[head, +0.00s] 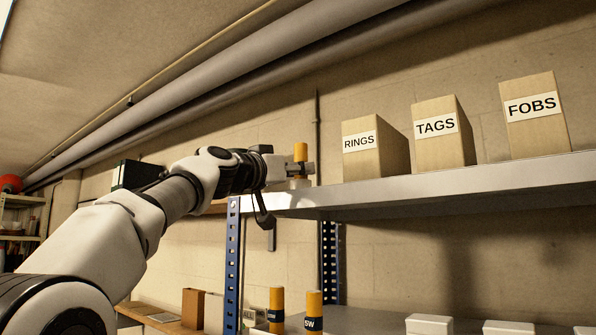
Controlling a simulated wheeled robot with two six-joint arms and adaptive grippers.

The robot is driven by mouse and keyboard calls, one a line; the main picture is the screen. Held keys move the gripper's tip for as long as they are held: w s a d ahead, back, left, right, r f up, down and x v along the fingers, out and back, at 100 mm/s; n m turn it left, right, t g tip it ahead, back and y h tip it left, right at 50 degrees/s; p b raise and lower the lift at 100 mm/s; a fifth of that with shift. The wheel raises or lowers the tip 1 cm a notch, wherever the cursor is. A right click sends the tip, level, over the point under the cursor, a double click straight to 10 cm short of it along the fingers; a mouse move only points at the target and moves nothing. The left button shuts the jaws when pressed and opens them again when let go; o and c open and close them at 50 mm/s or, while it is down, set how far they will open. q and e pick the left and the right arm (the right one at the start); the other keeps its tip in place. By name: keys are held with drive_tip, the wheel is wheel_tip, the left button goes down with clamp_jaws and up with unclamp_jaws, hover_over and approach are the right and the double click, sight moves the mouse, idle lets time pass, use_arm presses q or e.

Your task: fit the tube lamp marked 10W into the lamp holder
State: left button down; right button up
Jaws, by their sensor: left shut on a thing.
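My left gripper (301,170) reaches in from the left at the near left end of the upper shelf. It is shut on an upright orange tube lamp (300,152), whose top shows above the fingers. No marking can be read on it. A small pale piece (299,184), perhaps the lamp holder, shows just below the fingers on the shelf; whether the tube sits in it cannot be told. Two other orange tubes with dark bands stand below: one (276,299) with its mark unreadable, and one marked 5W (314,302). My right gripper is not in view.
The upper shelf (440,187) bears boxes labelled RINGS (362,155), TAGS (437,145) and FOBS (535,130). A blue perforated post (233,265) stands below my left wrist. White boxes (428,325) lie lower right. The shelf front right of the gripper is clear.

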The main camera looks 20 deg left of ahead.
use_arm(q)
drive_tip(key=shift+f+b, duration=0.4)
drive_tip(key=shift+f, duration=0.05)
drive_tip(key=c, duration=0.8)
unclamp_jaws()
drive_tip(key=shift+a, duration=0.1)
drive_tip(key=v, duration=0.7)
drive_tip(key=shift+s, duration=0.25)
drive_tip(key=shift+w+f, duration=0.1)
drive_tip(key=shift+w, duration=0.05)
